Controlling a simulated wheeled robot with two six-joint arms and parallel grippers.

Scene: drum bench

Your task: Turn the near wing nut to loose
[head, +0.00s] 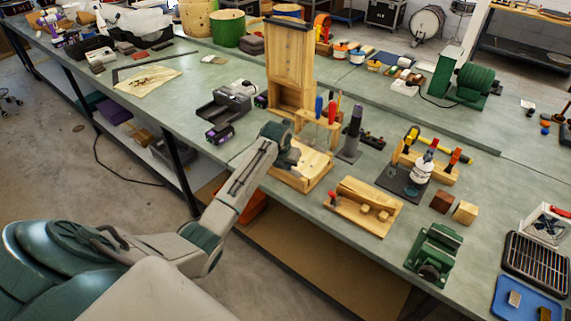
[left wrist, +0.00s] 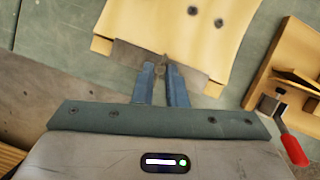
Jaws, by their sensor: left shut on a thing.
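In the left wrist view, my left gripper (left wrist: 160,76) has its two blue fingers close together, shut on a small dark metal piece (left wrist: 160,66), taken to be the near wing nut. It sits at the edge of a pale wooden fixture (left wrist: 175,25), by a thin grey-brown strip (left wrist: 192,72). The fingers hide most of the nut, so how its wings lie cannot be told. In the head view, my left gripper (head: 280,137) is over the near end of the wooden fixture (head: 312,178), its fingertips hidden. My right gripper is out of view.
A tall wooden panel (head: 289,62) stands just behind the fixture. Screwdrivers in a wooden rack (head: 317,127) and a dark upright tool (head: 352,133) are close on the right. A wooden jig (head: 350,212) with a red handle (left wrist: 293,150) lies nearby.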

